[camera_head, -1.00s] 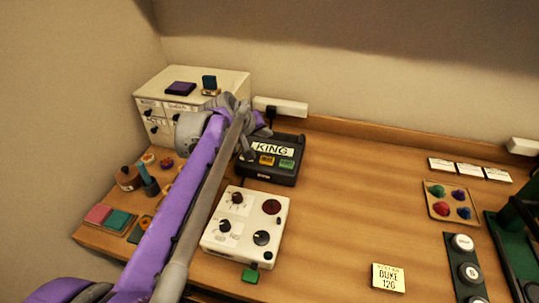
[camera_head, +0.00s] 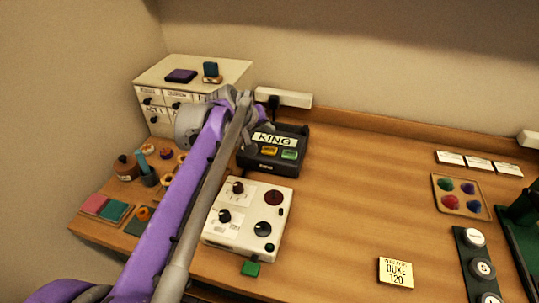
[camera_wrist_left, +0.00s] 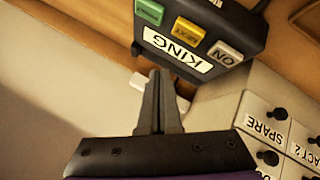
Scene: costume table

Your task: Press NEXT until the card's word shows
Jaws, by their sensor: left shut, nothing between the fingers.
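The black word box (camera_head: 262,166) stands at the back of the table, and its white display (camera_head: 274,140) reads KING. On its top are a yellow button (camera_head: 269,151) and a green button (camera_head: 290,154). The left wrist view shows the same box upside down, with a yellow button (camera_wrist_left: 189,32), a green button (camera_wrist_left: 150,12) and a pale ON button (camera_wrist_left: 225,52). A card (camera_head: 396,272) on the table reads DUKE 120. My left gripper (camera_head: 252,122) is shut and empty, above the box's back left; its fingertips (camera_wrist_left: 160,74) appear apart from the buttons. My right gripper is out of view.
A white knob box (camera_head: 213,234) stands in front of the word box. A drawer cabinet (camera_head: 225,72) is at back left. A power strip (camera_head: 285,97) lies behind. A paint tray (camera_head: 443,201) and a button strip (camera_head: 462,246) are at right. The middle of the table is clear.

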